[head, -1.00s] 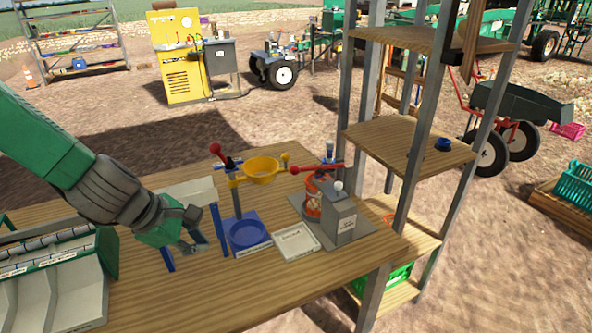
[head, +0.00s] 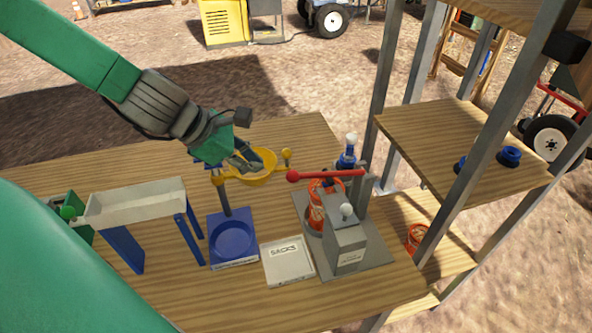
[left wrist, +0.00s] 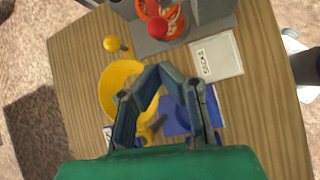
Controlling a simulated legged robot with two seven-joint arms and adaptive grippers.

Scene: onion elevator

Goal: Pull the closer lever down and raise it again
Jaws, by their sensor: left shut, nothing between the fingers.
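A red-knobbed lever (head: 325,175) sticks out level to the left from the grey machine (head: 345,240); its red knob also shows in the left wrist view (left wrist: 158,28). A blue stand (head: 232,237) to its left carries a yellow bowl (head: 262,178), also in the left wrist view (left wrist: 115,88). My right gripper is not in view.
A white SACKS tray (head: 287,262) lies between stand and machine. A chute on blue legs (head: 135,203) stands to the left. A wooden shelf with metal posts (head: 455,150) rises at the right. The table's back left is clear.

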